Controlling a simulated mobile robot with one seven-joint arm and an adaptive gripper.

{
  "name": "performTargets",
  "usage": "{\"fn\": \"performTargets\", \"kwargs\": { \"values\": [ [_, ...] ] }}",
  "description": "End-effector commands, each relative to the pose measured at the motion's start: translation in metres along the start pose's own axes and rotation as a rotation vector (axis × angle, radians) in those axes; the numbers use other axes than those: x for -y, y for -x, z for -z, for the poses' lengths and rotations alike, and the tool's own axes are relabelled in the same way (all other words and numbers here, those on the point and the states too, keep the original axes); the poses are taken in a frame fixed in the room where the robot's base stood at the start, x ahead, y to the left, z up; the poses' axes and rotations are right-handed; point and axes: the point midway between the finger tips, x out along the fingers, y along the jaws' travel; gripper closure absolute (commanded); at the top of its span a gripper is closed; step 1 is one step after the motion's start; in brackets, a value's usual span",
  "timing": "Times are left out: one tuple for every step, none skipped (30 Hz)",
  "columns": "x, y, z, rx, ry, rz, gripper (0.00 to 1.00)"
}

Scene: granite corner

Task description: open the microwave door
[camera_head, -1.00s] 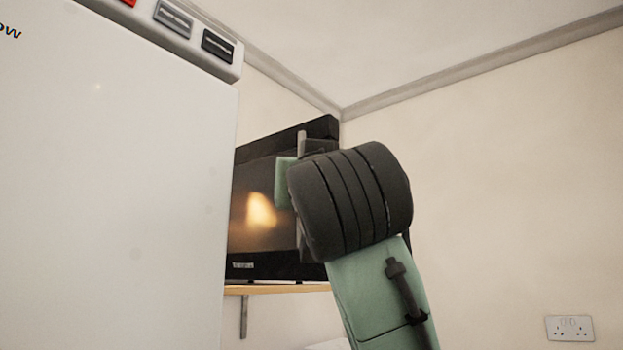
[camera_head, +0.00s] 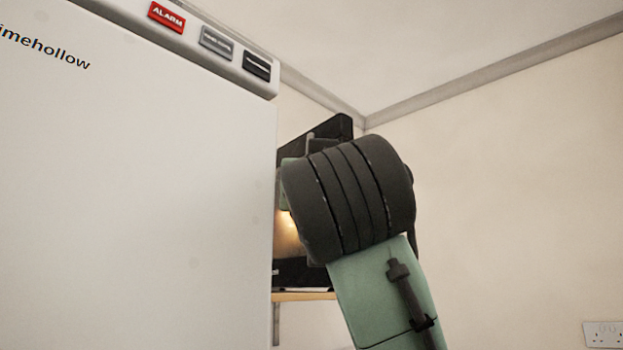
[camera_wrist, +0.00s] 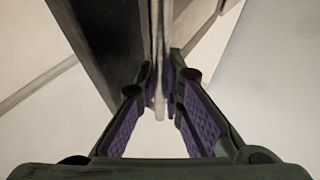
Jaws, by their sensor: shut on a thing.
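The black microwave (camera_head: 340,131) stands on a shelf, mostly hidden behind my arm and a white appliance. A small part of its front with a warm glow (camera_head: 289,236) shows between them. The top of its upright grey handle (camera_head: 311,142) shows just above my wrist. In the wrist view, my gripper (camera_wrist: 160,88) is shut on the pale handle bar (camera_wrist: 158,62), one purple-padded finger on each side. Dark microwave surfaces (camera_wrist: 105,45) lie beyond the fingertips.
A large white appliance (camera_head: 130,200) with a red ALARM button (camera_head: 166,17) fills the left, close to the microwave and my arm. The wooden shelf (camera_head: 303,296) is on a bracket. A wall socket (camera_head: 604,334) is at lower right.

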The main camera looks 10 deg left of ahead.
Motion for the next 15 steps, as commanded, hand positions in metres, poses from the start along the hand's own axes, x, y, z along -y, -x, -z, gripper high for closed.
{"fn": "performTargets", "kwargs": {
  "values": [
    [-0.0007,0.0004,0.0004,-0.001,-0.002,-0.001,0.91],
    [-0.0008,0.0004,0.0004,-0.001,-0.002,-0.001,0.89],
    [-0.0007,0.0003,0.0004,-0.001,-0.002,-0.001,0.86],
    [-0.0008,0.0003,0.0003,-0.001,-0.002,-0.001,0.84],
    [-0.0007,0.0003,0.0003,-0.001,-0.001,-0.001,0.82],
    [-0.0007,0.0002,0.0002,-0.001,-0.001,-0.001,0.79],
    [-0.0007,0.0002,0.0002,-0.001,-0.001,-0.001,0.77],
    [-0.0006,0.0001,0.0002,-0.001,-0.001,-0.001,0.75],
    [-0.0006,0.0001,0.0001,-0.001,-0.001,-0.001,0.73],
    [-0.0006,0.0,0.0001,0.0,-0.001,-0.001,0.71],
    [-0.0005,0.0,0.0,0.0,-0.001,-0.001,0.7],
    [-0.0005,0.0,0.0,0.0,-0.001,-0.001,0.7],
    [-0.0005,-0.0001,0.0,0.0,-0.001,-0.001,0.7],
    [-0.0005,-0.0001,-0.0001,0.0,0.0,-0.001,0.7],
    [-0.0005,-0.0001,-0.0001,0.0,0.0,-0.001,0.7]
  ]
}}
